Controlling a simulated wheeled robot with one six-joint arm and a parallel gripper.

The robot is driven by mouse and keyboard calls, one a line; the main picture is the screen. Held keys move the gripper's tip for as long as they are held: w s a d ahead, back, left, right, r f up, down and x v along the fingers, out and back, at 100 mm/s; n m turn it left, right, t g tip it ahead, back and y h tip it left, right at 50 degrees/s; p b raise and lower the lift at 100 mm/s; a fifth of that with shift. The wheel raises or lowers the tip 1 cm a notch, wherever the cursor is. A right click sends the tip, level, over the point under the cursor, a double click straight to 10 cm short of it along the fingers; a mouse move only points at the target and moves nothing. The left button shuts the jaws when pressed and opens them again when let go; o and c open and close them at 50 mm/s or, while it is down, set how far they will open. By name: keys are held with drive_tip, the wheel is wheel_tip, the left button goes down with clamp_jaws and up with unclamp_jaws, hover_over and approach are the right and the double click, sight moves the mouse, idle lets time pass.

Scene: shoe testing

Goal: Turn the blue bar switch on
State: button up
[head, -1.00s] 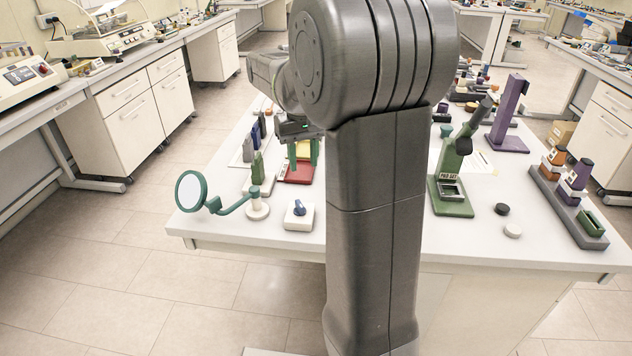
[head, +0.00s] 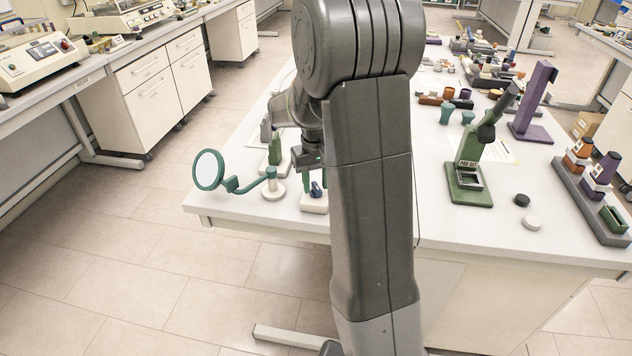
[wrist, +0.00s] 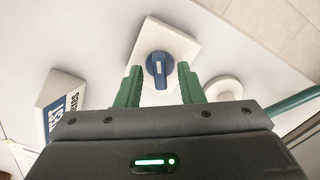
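No contact is visible. In the head view the blue knob (head: 316,189) stands on its white base (head: 314,205) near the table's front edge. My gripper (head: 309,180) is just above and beside it, partly hidden by my arm.
A round mirror (head: 208,170) on a green arm stands left of the switch, its white round foot (wrist: 222,88) close by in the wrist view. A green stand (head: 470,175) is to the right.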

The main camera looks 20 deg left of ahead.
drive_tip(key=shift+f, duration=0.2)
drive_tip(key=shift+c, duration=0.2)
clamp_jaws()
drive_tip(key=shift+m, duration=3)
drive_tip(key=shift+r, duration=0.1)
drive_tip(key=shift+o, duration=0.2)
unclamp_jaws()
